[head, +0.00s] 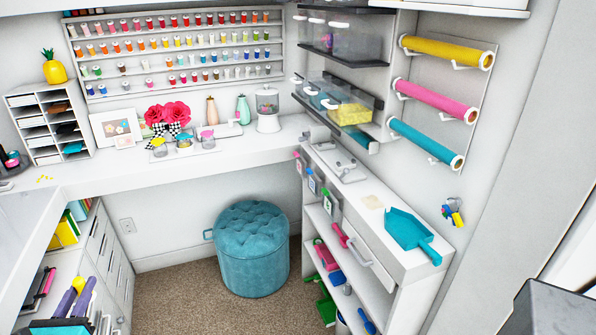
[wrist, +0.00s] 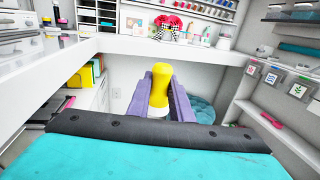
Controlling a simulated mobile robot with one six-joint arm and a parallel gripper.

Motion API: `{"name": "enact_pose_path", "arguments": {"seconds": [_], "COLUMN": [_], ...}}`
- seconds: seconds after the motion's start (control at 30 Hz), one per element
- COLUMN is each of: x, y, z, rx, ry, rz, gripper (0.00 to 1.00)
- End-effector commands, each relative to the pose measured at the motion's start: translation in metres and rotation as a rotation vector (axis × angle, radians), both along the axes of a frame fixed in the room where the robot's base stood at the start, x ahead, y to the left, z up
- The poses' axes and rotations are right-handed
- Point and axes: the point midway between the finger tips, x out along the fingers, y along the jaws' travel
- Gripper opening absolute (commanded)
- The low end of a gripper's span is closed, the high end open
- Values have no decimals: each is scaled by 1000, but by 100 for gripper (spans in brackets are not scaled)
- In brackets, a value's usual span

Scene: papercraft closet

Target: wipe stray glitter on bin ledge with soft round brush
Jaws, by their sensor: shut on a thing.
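My gripper (head: 76,296) is at the lower left of the head view, by the left-hand shelf unit. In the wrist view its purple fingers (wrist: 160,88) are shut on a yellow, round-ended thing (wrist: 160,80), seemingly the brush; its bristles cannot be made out. Clear bins (head: 345,107) stand on a dark ledge (head: 338,132) high on the right wall, far from my gripper; no glitter can be made out there. A pale tan patch (head: 373,202) lies on the white right-hand counter, and small yellow specks (head: 45,178) lie on the left desk. I cannot tell whether either is glitter.
A teal tufted stool (head: 252,250) stands on the carpet under the back desk (head: 230,150). Jars (head: 184,143) and red flowers (head: 167,113) crowd that desk. The carpet between the side units is mostly clear.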

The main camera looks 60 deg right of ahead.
Motion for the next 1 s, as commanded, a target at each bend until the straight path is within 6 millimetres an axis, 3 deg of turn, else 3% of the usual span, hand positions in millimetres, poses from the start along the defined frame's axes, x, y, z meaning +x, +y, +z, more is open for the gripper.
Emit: {"name": "enact_pose_path", "arguments": {"seconds": [0.37, 0.57, 0.77, 1.0], "x": [0, 2, 3, -2], "y": [-7, -26, -70, -144], "z": [0, 3, 9, 19], "rx": [0, 0, -1, -2], "ry": [0, 0, -1, -1], "rz": [-11, -44, -124, -255], "gripper": [0, 0, 0, 0]}}
